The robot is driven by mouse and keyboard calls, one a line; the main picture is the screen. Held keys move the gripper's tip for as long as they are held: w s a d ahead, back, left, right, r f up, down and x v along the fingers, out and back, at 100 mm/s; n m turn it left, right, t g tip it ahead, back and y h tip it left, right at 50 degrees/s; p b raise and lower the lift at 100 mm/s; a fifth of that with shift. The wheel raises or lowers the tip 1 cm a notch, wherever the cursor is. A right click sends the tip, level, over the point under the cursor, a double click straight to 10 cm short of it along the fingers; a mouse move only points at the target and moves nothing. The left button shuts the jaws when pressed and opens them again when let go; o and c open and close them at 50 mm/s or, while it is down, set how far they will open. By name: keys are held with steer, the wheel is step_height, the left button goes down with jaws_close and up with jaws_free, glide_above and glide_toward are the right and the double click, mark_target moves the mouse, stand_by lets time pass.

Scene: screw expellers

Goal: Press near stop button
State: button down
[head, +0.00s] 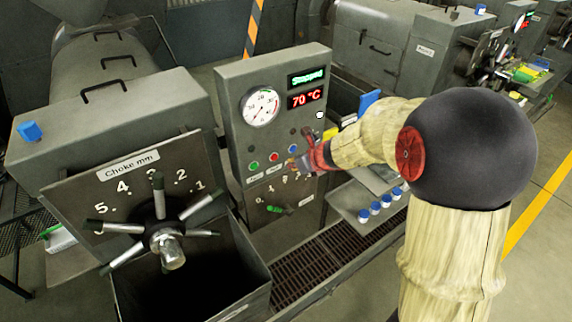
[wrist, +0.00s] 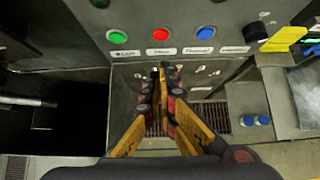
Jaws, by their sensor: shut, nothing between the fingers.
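The near control panel (head: 232,117) is a grey upright box with a round gauge and a display reading "Stopped" and "70 °C". Its red button (head: 274,157) sits between a green button (head: 253,166) and a blue button (head: 293,148). In the wrist view the red button (wrist: 160,34) is at the top middle, with the green (wrist: 117,37) to its left and the blue (wrist: 206,32) to its right. My gripper (head: 299,164) is shut and empty in front of the panel. In the wrist view its fingertips (wrist: 163,72) show below the red button, apart from it in the picture.
A choke wheel (head: 166,240) with several spokes stands left of the panel, above an open dark bin. A floor grate (head: 320,262) runs in front. Blue-capped bottles (head: 375,208) stand on a tray to the right. A yellow tag (wrist: 284,39) sticks out at the panel's right.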

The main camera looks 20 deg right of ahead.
steer(key=shift+v, duration=1.15)
steer(key=shift+s+r, duration=0.1)
steer(key=shift+s, duration=0.05)
